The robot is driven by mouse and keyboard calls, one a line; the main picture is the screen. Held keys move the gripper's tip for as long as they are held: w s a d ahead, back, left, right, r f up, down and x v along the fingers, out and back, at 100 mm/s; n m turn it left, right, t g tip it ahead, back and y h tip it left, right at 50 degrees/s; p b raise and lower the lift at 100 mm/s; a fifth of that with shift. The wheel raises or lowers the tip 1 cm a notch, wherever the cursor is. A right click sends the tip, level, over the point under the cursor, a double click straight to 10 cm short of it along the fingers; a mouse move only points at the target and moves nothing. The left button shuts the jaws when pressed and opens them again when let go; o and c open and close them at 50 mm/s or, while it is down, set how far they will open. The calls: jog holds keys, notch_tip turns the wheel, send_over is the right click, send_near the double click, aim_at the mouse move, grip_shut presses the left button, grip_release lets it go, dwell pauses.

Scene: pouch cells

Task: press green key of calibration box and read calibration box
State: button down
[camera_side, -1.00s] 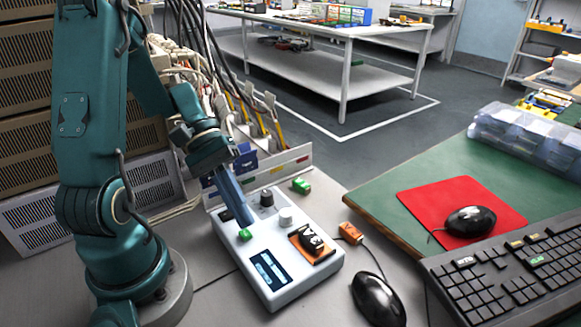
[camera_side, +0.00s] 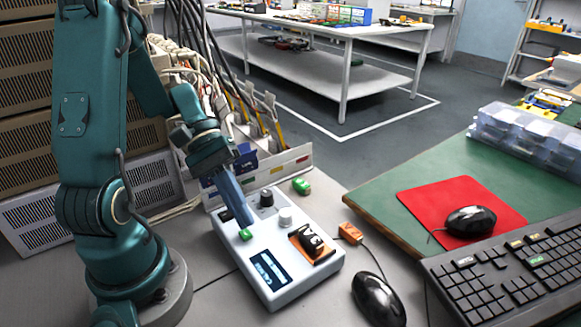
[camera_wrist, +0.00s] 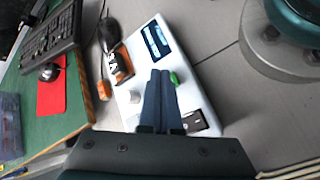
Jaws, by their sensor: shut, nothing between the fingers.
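The calibration box (camera_side: 283,289) is a white case on the grey bench. Its dark display (camera_side: 268,268) shows light marks too small to read; the display is also in the wrist view (camera_wrist: 157,40). The green key (camera_side: 245,235) sits on the box top, and shows in the wrist view (camera_wrist: 174,78). My gripper (camera_side: 246,222) is shut and empty, its blue fingers pointing down at the box top right beside the green key. In the wrist view the fingertips (camera_wrist: 160,74) lie just left of the key. I cannot tell whether they touch it.
On the box are a black knob (camera_side: 267,197), a white knob (camera_side: 286,216) and a black item on an orange patch (camera_side: 312,240). A green block (camera_side: 301,186), an orange block (camera_side: 351,233) and a black mouse (camera_side: 377,299) lie nearby. A keyboard (camera_side: 510,275) is at right.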

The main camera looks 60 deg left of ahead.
aim_at(244, 232)
jog(key=shift+f, duration=0.35)
jog(key=shift+f, duration=0.4)
dwell(0.7)
jog(key=shift+r, duration=0.85)
jog(key=shift+r, duration=0.1)
notch_tip(244, 232, up, 5)
jog(key=shift+f, duration=0.1)
dwell(0.4)
dwell(0.5)
